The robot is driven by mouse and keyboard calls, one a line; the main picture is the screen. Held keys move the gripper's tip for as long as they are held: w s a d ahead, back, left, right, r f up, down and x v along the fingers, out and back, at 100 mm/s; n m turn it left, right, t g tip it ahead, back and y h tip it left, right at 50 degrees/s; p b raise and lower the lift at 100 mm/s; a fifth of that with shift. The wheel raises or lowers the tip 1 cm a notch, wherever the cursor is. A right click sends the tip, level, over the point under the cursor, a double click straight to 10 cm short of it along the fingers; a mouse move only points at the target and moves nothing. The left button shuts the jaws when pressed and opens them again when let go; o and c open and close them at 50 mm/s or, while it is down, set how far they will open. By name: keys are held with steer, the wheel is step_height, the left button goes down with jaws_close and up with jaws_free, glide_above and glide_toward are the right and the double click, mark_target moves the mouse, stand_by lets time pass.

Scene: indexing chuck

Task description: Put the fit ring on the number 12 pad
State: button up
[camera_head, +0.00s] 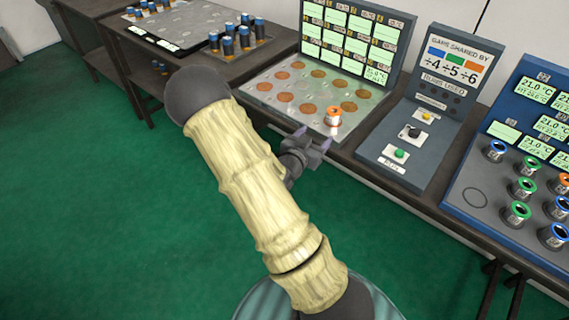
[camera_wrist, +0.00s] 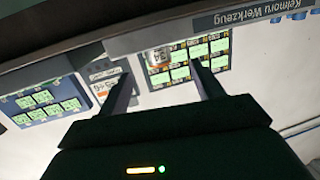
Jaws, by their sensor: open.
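A silvery ring with an orange top (camera_head: 332,116) stands upright on the front right part of a metal plate (camera_head: 285,108) with several round copper-coloured pads. The pad numbers are too small to read, so I cannot tell which is number 12. My gripper (camera_head: 312,139) is open and empty at the plate's front edge, just in front of and left of the ring, apart from it. In the wrist view, the ring (camera_wrist: 158,56) shows beyond and between the open fingers (camera_wrist: 163,70). Part of the plate's near edge is hidden by my arm.
A panel of lit displays (camera_head: 350,35) rises behind the plate. A grey button box (camera_head: 415,140) stands to the right. A blue board (camera_head: 475,195) farther right holds several blue-, green- and orange-topped rings. Several dark, blue-topped cylinders (camera_head: 228,45) stand on the left table.

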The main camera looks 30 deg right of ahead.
steer(key=s+a+f+n+g+y, duration=0.1)
steer(key=a+n+y, duration=0.2)
steer(key=a+y, duration=0.4)
steer(key=s+a+n+g+y, duration=0.15)
steer(key=a+y, duration=0.25)
steer(key=a, duration=0.5)
steer(key=s+a+r+n+g+y, duration=0.1)
steer(key=s+a+r+n, duration=0.2)
steer(key=s, duration=0.3)
steer(key=s+a+r+n+g+y, duration=0.2)
steer(key=s+a+r+n, duration=0.1)
steer(key=s+n, duration=0.1)
steer(key=shift+s+a, duration=0.3)
steer(key=shift+s, duration=0.6)
steer(key=shift+g, duration=0.25)
